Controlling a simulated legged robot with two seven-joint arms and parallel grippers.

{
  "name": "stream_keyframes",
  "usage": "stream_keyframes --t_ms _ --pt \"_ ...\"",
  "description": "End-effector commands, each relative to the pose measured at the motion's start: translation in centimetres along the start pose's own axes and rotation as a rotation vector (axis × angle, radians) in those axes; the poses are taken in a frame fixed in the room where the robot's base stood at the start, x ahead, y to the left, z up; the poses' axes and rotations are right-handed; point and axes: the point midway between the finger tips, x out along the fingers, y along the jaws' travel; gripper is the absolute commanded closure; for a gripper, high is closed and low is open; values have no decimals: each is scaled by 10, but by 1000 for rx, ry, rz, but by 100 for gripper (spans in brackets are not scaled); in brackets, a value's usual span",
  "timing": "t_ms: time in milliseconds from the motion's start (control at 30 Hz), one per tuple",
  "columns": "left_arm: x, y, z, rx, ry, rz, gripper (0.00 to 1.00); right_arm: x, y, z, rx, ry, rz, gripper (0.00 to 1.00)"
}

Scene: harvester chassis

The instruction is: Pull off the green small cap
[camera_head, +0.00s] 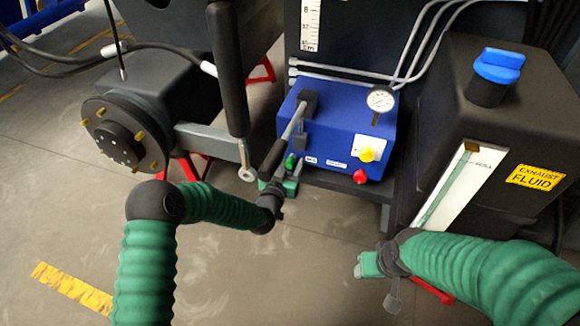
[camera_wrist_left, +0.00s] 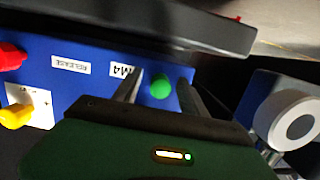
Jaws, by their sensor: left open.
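The green small cap (camera_head: 291,160) is on the lower left of the blue box's front. In the left wrist view the round green cap (camera_wrist_left: 161,86) shows between the two dark fingers, next to a white label. My left gripper (camera_head: 287,174) is at that corner of the box, in front of the cap. It is open, with a finger on each side of the cap and gaps visible; how deep the fingers reach is unclear. My right gripper (camera_head: 362,266) is low at the right, away from the box, and its fingers are hard to make out.
The blue box (camera_head: 328,123) also carries a yellow knob (camera_head: 367,155), a red knob (camera_head: 360,176), a gauge (camera_head: 381,99) and a black-handled lever (camera_head: 275,155). A dark tank (camera_head: 487,125) with a blue cap (camera_head: 499,66) stands right. A black cylinder (camera_head: 228,70) hangs left of the box.

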Motion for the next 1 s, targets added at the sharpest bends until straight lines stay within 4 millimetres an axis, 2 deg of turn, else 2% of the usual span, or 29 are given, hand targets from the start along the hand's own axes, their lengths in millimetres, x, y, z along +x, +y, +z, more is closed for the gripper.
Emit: stream_keyframes --t_ms 267,633,733,767,933,1000 --pt "2 0 0 0 -1 0 51 0 0 0 0 0 0 44" --pt "2 0 0 0 -1 0 100 0 0 0 0 0 0 44" --pt "2 0 0 0 -1 0 100 0 0 0 0 0 0 44" --pt "2 0 0 0 -1 0 77 0 0 0 0 0 0 44" --pt "2 0 0 0 -1 0 100 0 0 0 0 0 0 44" --pt "2 0 0 0 -1 0 100 0 0 0 0 0 0 44"
